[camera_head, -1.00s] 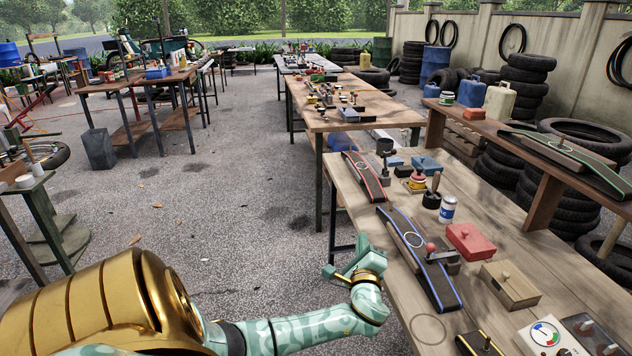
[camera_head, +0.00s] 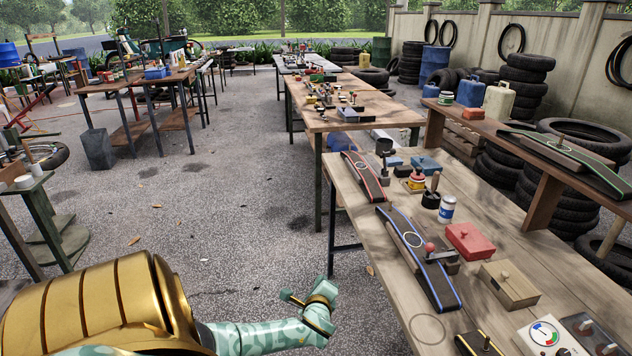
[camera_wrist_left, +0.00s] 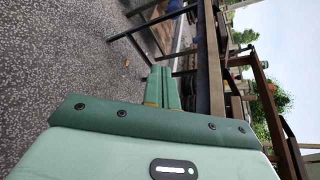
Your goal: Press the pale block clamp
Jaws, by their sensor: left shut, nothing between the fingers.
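The pale block (camera_head: 508,288), a light wooden block with a small knob on top, sits on the near table to the right of the blue-edged strip. It looks like the pale block clamp. My left gripper (camera_head: 322,287) is off the near table's left edge, over the ground and well apart from the block. In the left wrist view its two green fingers (camera_wrist_left: 162,72) are together with nothing between them. The block cannot be made out in that view. My right gripper is not in view.
The near table (camera_head: 385,290) also holds a red block (camera_head: 470,240), a curved blue-edged strip (camera_head: 420,255) with a red-knobbed lever, a can (camera_head: 447,209) and a gauge box (camera_head: 545,335). The table's left edge lies between my gripper and the block. Paved ground left is open.

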